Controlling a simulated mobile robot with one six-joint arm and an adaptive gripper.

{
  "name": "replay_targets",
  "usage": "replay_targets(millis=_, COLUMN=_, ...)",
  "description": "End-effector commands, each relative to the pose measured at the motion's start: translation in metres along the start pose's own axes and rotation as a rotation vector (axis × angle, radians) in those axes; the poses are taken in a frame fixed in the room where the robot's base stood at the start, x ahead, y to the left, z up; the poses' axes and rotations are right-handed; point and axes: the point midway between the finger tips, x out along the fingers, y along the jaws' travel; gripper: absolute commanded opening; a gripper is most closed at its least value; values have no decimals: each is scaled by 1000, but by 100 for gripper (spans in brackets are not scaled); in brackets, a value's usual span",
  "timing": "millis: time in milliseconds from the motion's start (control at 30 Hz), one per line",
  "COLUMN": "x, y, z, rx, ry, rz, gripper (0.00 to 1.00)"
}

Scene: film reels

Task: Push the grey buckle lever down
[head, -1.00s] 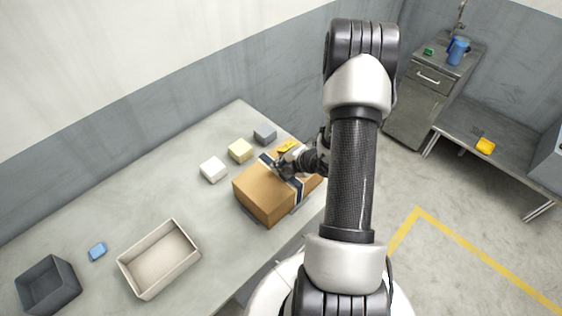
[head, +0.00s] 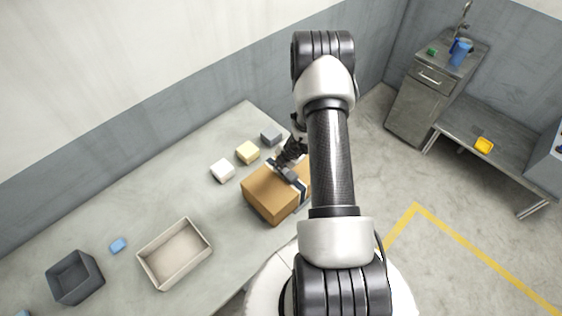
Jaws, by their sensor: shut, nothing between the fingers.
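A brown cardboard box (head: 265,196) sits on the grey table near its right edge. A dark strap with a pale stripe (head: 299,187) runs over its top. A grey piece, likely the buckle lever (head: 286,173), shows on the strap at the top of the box; its angle is too small to tell. My gripper (head: 281,163) is shut and empty, reaching down from the upper right at the box's far top edge. I cannot tell whether it touches the lever. My arm hides the right end of the box.
White (head: 222,170), pale yellow (head: 248,152) and grey (head: 271,134) blocks stand behind the box. A beige tray (head: 207,247), a dark bin (head: 101,284) and a blue block (head: 118,245) are at left. The table between tray and box is clear.

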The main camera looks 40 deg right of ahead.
Motion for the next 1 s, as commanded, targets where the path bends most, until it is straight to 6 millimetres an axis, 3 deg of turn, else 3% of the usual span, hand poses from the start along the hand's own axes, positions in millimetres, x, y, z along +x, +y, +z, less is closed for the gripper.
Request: replay_targets(millis=1000, x=7, y=1, z=0, rx=0, ry=1, rz=1, gripper=0)
